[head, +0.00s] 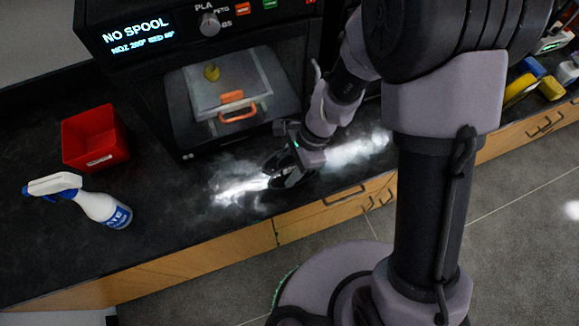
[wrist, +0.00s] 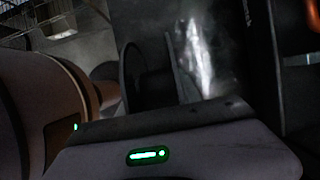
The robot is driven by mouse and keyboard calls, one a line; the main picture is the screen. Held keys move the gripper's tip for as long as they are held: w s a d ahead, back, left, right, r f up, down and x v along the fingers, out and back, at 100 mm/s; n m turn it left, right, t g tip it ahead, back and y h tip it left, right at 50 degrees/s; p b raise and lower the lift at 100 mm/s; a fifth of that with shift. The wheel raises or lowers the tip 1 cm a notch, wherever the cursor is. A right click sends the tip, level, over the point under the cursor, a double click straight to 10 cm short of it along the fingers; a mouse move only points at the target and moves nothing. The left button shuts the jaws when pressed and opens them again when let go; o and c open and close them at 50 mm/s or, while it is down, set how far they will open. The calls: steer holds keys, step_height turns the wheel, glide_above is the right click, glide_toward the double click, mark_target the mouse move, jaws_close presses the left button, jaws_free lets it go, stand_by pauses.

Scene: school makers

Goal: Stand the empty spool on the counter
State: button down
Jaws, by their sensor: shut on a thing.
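The empty spool (head: 274,161) is dark, with flanges and a bare hub, and shows low over the black counter (head: 185,232) in front of the printer. My gripper (head: 292,168) is shut on it, and my wrist partly covers it. In the wrist view the spool (wrist: 149,88) shows beyond the gripper body, a flange on each side of its hub. The fingertips are hard to make out there. I cannot tell whether the spool touches the counter.
A printer (head: 130,80) reading "NO SPOOL" stands behind, with an orange-handled door (head: 238,106). A red bin (head: 95,137) and a spray bottle (head: 100,207) stand at left. Wooden drawers (head: 240,245) front the counter. Sponges (head: 551,88) lie at far right. Counter between bottle and spool is clear.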

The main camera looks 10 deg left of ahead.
steer(key=shift+f, duration=0.15)
steer(key=c, duration=0.8)
jaws_free()
steer(key=shift+c, duration=0.2)
steer(key=p+v, duration=0.6)
steer(key=v, duration=0.6)
steer(key=shift+r, duration=0.25)
steer(key=d+r+n+t, duration=0.3)
steer(key=d+r, duration=0.1)
steer(key=r, duration=0.6)
steer(key=s+d+r+n+t+h, duration=0.1)
steer(key=s+d+r+n+t, duration=0.3)
steer(key=s+d+r, duration=0.5)
step_height(320, 180, up, 3)
steer(key=shift+f+t+h, duration=0.2)
steer(key=shift+t+h, duration=0.2)
steer(key=shift+t, duration=0.2)
